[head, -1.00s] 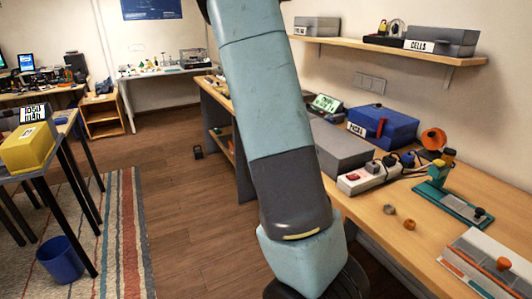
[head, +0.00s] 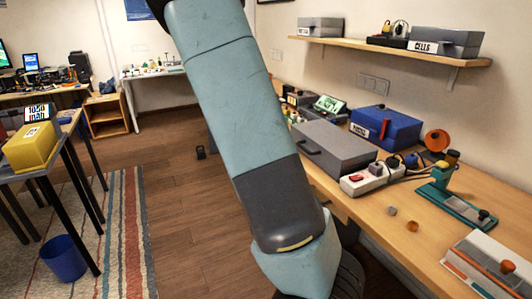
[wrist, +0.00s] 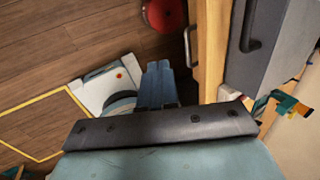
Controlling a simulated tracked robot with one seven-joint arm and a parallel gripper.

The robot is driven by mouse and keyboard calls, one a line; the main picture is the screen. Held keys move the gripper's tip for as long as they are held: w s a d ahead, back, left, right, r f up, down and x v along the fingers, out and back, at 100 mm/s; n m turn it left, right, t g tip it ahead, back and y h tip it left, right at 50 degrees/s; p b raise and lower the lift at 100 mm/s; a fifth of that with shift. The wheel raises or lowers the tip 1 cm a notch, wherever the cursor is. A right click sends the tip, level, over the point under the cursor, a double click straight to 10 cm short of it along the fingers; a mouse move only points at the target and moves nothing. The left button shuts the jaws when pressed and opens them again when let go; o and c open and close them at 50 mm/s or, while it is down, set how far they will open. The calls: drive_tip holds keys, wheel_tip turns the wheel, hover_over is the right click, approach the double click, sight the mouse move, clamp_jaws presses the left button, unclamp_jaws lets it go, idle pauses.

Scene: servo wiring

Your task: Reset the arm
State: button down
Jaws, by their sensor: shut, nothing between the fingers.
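My arm (head: 235,120) slants across the middle of the head view, from the top down to the lower edge near the bench. Its far end is cut off there, so my gripper does not show in that view. In the wrist view my gripper (wrist: 158,68) shows as two blue fingers side by side, shut with nothing between them. It is over the floor beside the bench edge (wrist: 212,50), apart from the grey case on the bench.
The bench (head: 372,208) at right holds a grey case (head: 335,150), a blue case (head: 385,128), a power strip (head: 366,179) and a green stand (head: 455,205). A yellow box (head: 30,147) sits on the left table. A blue bin (head: 63,258) stands on the rug. Open floor lies between.

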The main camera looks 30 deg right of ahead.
drive_tip(key=shift+a, duration=0.1)
drive_tip(key=s+a+r+m+t+y, duration=0.2)
drive_tip(key=s+a+r+m, duration=0.7)
drive_tip(key=m, duration=0.8)
drive_tip(key=s+a+r+m+t+y, duration=0.2)
drive_tip(key=s+a+r+m+t, duration=0.2)
drive_tip(key=s+a+r+m, duration=0.6)
drive_tip(key=shift+s+a+m+y, duration=0.4)
drive_tip(key=shift+s+m, duration=2.4)
drive_tip(key=shift+m, duration=1.1)
drive_tip(key=shift+r, duration=0.1)
